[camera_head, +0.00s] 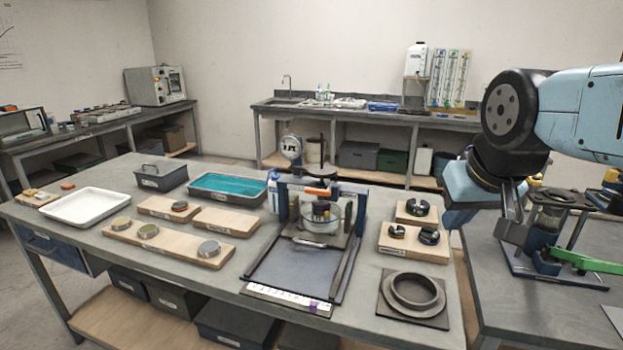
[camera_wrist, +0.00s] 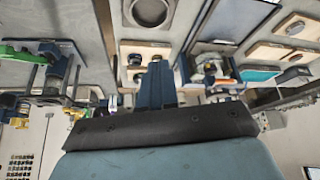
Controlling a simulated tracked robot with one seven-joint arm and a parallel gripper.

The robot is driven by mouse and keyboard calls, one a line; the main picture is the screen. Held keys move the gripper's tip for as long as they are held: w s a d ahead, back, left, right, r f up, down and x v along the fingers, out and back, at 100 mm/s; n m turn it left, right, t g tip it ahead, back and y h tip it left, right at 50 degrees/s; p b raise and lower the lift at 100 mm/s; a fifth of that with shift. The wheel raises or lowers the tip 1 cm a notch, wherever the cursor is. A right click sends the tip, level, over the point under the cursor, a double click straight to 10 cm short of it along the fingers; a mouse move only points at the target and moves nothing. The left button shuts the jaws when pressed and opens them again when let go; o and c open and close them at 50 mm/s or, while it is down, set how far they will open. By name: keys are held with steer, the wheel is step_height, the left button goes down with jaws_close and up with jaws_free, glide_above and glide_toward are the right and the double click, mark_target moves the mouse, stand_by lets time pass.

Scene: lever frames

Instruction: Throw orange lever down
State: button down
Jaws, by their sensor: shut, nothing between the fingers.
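The orange lever (camera_head: 317,191) shows as a short orange bar across the top of a blue-posted frame in the middle of the bench in the head view. It looks roughly level, but its pivot is hard to make out. A clear round dish (camera_head: 321,222) sits below it in the frame. My gripper (camera_head: 511,232) is shut and empty, well to the right of the orange lever and apart from it.
A green lever (camera_head: 585,262) sticks out from a second blue frame (camera_head: 545,225) on the right bench, close to my gripper. Wooden blocks with black parts (camera_head: 413,243) and a ring on a dark plate (camera_head: 412,292) stand right of the middle frame. A teal tray (camera_head: 228,187) is left.

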step_height(320, 180, up, 5)
steer(key=m+g, duration=0.4)
steer(key=g, duration=0.2)
glide_above(314, 189)
steer(key=shift+a+f, duration=0.1)
step_height(314, 189, down, 14)
